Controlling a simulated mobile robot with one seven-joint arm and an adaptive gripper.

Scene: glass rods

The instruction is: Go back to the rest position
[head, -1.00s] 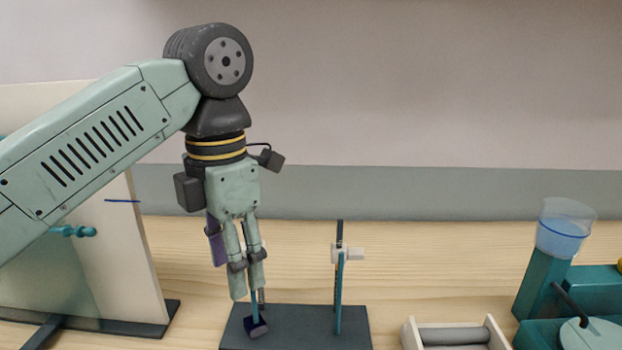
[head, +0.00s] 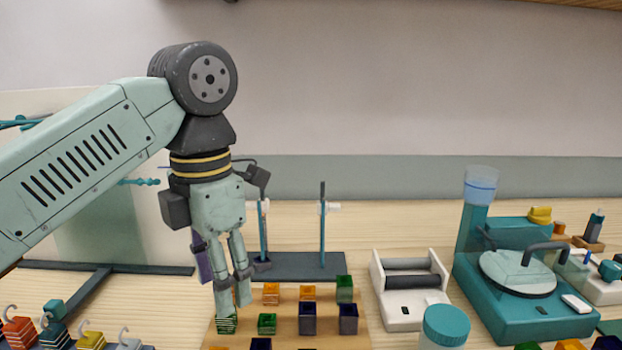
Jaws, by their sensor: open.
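My gripper (head: 235,303) hangs pointing down from my arm at the left of the head view. Its two fingers are open, and I see nothing held between them. The fingertips show in front of the left part of a wooden board (head: 285,325) that bears several small coloured blocks. One fingertip overlaps a green striped block (head: 227,324) in the picture; I cannot tell whether they touch. A purple part beside the fingers is partly hidden.
A dark stand with two upright rods (head: 300,266) is behind the board. A white roller device (head: 408,290) and a teal machine (head: 520,275) stand to the right. A pale panel (head: 90,220) is at left, with hooked weights (head: 60,330) in front. A teal-lidded jar (head: 445,326) is near the front.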

